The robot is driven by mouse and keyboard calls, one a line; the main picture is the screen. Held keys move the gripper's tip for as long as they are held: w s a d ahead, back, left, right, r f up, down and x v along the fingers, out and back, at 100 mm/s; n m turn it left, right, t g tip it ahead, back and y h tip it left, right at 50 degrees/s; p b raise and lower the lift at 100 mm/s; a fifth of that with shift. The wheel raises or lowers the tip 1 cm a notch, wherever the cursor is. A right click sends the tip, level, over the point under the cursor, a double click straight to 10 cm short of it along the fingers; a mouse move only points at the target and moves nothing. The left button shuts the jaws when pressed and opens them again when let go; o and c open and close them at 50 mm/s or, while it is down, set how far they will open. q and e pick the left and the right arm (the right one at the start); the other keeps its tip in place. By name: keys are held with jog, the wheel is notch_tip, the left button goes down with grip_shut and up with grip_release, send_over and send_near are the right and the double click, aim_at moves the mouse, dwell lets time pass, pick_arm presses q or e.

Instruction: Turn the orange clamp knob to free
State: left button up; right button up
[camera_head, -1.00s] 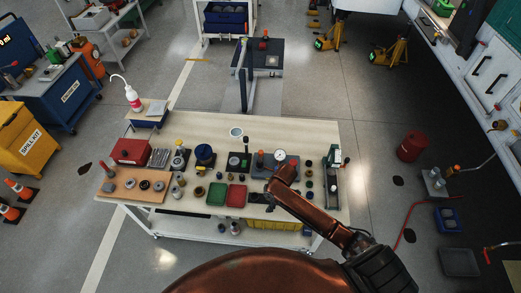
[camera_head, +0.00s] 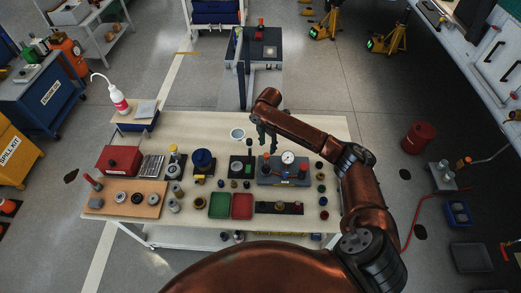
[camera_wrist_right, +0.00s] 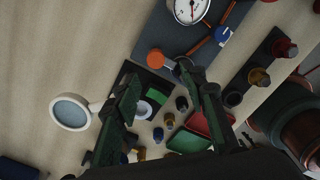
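The orange clamp knob (camera_head: 266,157) stands at the left end of a blue-grey plate (camera_head: 265,180) that carries a round white dial gauge (camera_head: 288,157). In the right wrist view the orange knob (camera_wrist_right: 155,57) shows near the plate's edge, with the gauge (camera_wrist_right: 190,10) above it. My right gripper (camera_head: 267,146) is over the far side of the table, just beyond the knob in the picture. Its two dark fingers (camera_wrist_right: 158,88) are spread apart with nothing between them, and the knob appears past their tips. I see no contact with it. My left gripper is not in view.
A black stand (camera_head: 236,170) is close beside the plate. Green (camera_head: 219,205) and red (camera_head: 242,206) trays sit nearer me. Several small fittings stand to the right. A grey bench (camera_head: 262,80) is behind the table.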

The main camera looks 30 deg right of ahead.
aim_at(267, 155)
jog(key=shift+w+d+f, duration=0.1)
jog(key=shift+w+f, duration=0.25)
jog(key=shift+w, duration=0.1)
jog(key=shift+w+f, duration=0.1)
jog(key=shift+f, duration=0.25)
notch_tip(267, 155, down, 5)
jog(key=shift+r, duration=0.1)
jog(key=shift+f, duration=0.45)
jog(key=shift+s+f, duration=0.2)
jog(key=shift+f, duration=0.1)
jog(key=c, duration=1)
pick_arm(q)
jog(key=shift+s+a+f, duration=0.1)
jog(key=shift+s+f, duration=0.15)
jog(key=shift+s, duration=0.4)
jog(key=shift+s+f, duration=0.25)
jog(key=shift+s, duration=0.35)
pick_arm(e)
grip_shut()
